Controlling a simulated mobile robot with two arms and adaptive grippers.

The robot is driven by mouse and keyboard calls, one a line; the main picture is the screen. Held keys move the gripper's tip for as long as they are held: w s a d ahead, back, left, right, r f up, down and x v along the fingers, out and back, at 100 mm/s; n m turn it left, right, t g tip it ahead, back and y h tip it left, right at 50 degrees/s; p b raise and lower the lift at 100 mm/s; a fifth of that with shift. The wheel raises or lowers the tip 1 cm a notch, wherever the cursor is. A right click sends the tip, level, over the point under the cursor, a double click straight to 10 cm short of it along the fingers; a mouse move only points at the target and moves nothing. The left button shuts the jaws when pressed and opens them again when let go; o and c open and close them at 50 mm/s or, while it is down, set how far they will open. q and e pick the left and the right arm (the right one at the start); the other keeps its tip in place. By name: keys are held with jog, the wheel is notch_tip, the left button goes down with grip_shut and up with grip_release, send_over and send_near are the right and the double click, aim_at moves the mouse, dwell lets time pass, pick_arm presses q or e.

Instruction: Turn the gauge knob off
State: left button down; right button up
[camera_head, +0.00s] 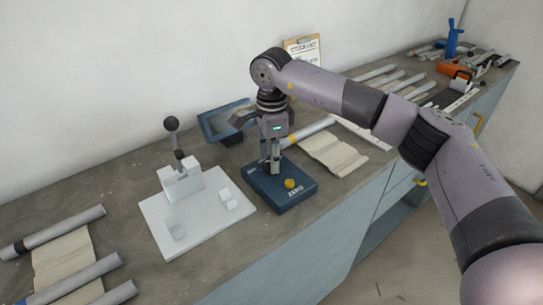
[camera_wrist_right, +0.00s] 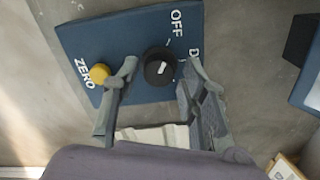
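The gauge is a dark blue box (camera_head: 290,204) on the bench, with a yellow ZERO button (camera_head: 290,183). In the right wrist view the box (camera_wrist_right: 100,38) carries a round black knob (camera_wrist_right: 153,60) with a short white mark. The mark lies roughly sideways in that view, not in line with the OFF label (camera_wrist_right: 176,23). A second label starting with D is partly hidden by a finger. My right gripper (camera_head: 271,168) is over the box; in the wrist view its fingers (camera_wrist_right: 159,68) stand on either side of the knob, with visible gaps. My left gripper is out of view.
A white fixture plate (camera_head: 205,230) with a black ball lever (camera_head: 171,124) stands left of the gauge. Tubes lie at both ends of the bench.

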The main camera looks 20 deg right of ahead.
jog(key=shift+o, duration=0.4)
jog(key=shift+r, duration=0.1)
notch_tip(320, 180, up, 12)
dwell(0.3)
